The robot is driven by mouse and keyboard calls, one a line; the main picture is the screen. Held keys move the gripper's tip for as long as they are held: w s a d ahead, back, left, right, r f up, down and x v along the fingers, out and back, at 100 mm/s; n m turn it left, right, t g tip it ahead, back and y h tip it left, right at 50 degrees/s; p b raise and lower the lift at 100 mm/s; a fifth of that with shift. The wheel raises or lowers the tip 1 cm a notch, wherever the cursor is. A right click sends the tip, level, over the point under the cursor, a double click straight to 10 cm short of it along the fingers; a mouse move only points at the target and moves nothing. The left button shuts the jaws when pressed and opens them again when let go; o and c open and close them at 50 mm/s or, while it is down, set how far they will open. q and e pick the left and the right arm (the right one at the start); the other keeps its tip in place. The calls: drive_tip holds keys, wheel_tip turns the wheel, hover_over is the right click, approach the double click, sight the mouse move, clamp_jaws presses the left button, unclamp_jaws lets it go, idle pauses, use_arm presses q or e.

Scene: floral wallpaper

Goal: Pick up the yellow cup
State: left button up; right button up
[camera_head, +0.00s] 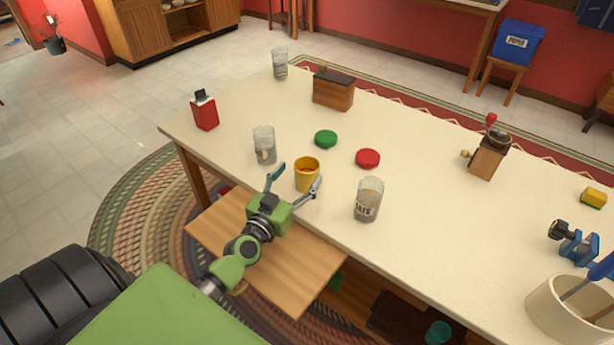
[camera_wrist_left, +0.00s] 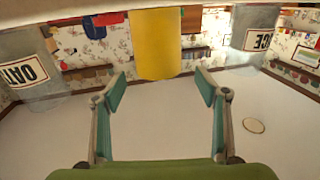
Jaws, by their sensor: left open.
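The yellow cup (camera_head: 306,176) stands upright near the table's front edge. In the left wrist view the yellow cup (camera_wrist_left: 160,42) is at the top centre, in line with the gap between my fingers. My left gripper (camera_head: 298,176) is open and empty at the near side of the cup, one finger toward each side. In the left wrist view both fingers of the left gripper (camera_wrist_left: 161,88) are spread, and the cup shows just beyond the tips. I cannot tell whether a finger touches it. My right gripper is not in view.
A glass jar (camera_head: 264,146) stands left of the cup, and a labelled jar (camera_head: 368,200) stands to its right. Behind it lie a green lid (camera_head: 325,139) and a red lid (camera_head: 368,158). A wooden board (camera_head: 290,265) extends below the table edge, under my arm.

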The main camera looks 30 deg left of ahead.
sight(311, 159)
use_arm(q)
drive_tip(key=w, duration=0.5)
drive_tip(key=shift+w+a+f, duration=0.1)
drive_tip(key=shift+w+a, duration=0.05)
drive_tip(key=shift+a, duration=0.1)
drive_tip(key=c, duration=1.3)
